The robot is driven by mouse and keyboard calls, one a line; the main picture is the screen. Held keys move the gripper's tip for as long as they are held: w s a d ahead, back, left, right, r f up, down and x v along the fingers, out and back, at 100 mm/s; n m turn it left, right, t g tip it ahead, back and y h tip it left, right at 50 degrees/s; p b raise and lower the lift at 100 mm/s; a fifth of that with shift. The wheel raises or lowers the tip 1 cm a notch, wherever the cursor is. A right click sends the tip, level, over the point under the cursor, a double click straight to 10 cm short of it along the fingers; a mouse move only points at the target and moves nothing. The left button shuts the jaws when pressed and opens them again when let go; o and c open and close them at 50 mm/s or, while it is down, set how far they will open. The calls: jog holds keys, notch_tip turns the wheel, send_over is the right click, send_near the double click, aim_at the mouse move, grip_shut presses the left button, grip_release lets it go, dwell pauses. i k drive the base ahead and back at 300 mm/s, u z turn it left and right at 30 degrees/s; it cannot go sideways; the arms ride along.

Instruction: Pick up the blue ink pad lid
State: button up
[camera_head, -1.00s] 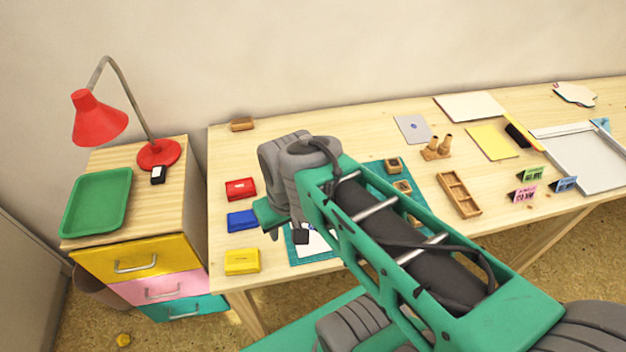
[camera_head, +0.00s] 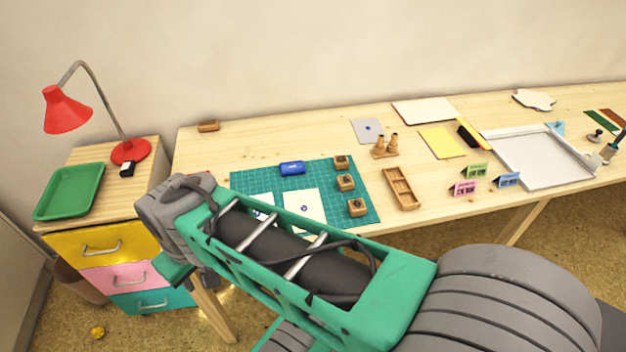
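A small blue block with a pale mark on top (camera_head: 292,168) lies flat on the upper part of the green cutting mat (camera_head: 253,181). It looks like a blue ink pad or its lid; I cannot tell which. My arm crosses the front of the table and covers the table's left front part, where no ink pads show now. My gripper (camera_head: 206,278) is mostly hidden below the arm's far end, near the table's front left corner, well apart from the blue block. Its fingers are not clear.
Wooden stamps (camera_head: 346,182) stand on the mat's right side, with white cards (camera_head: 303,208) in front. A wooden tray (camera_head: 402,188) lies to the right. A drawer cabinet with a red lamp (camera_head: 130,151) and green tray (camera_head: 69,192) stands left. Bare tabletop lies behind the mat.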

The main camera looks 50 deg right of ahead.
aim_at(295, 167)
jog(key=k, duration=0.1)
jog(key=z, duration=1.45)
jog(key=i, duration=0.5)
jog(key=u, duration=0.05)
jog(key=k, duration=0.5)
jog(key=u, duration=1.45)
jog(key=i, duration=0.5)
jog(key=z, duration=1.8)
